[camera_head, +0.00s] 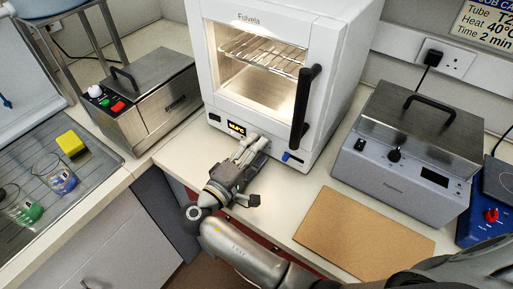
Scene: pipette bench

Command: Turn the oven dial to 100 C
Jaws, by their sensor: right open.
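The white oven (348,85) stands at the back centre, lit inside, with wire racks (262,50) behind its glass door and a black vertical handle (305,105). On its lower front panel, a small amber display (237,128) is lit, but its digits are too small to read surely. My right gripper (252,146) is open, its fingers at the lower front panel just right of the display. I cannot make out the dial; the gripper covers that part of the panel. I cannot tell whether the fingers touch anything. My left gripper is not in view.
A steel-lidded bath (405,140) stands at right, another steel unit (145,95) at left. A brown board (362,232) lies on the front bench. A small blue part (287,156) shows on the oven's panel right of my gripper.

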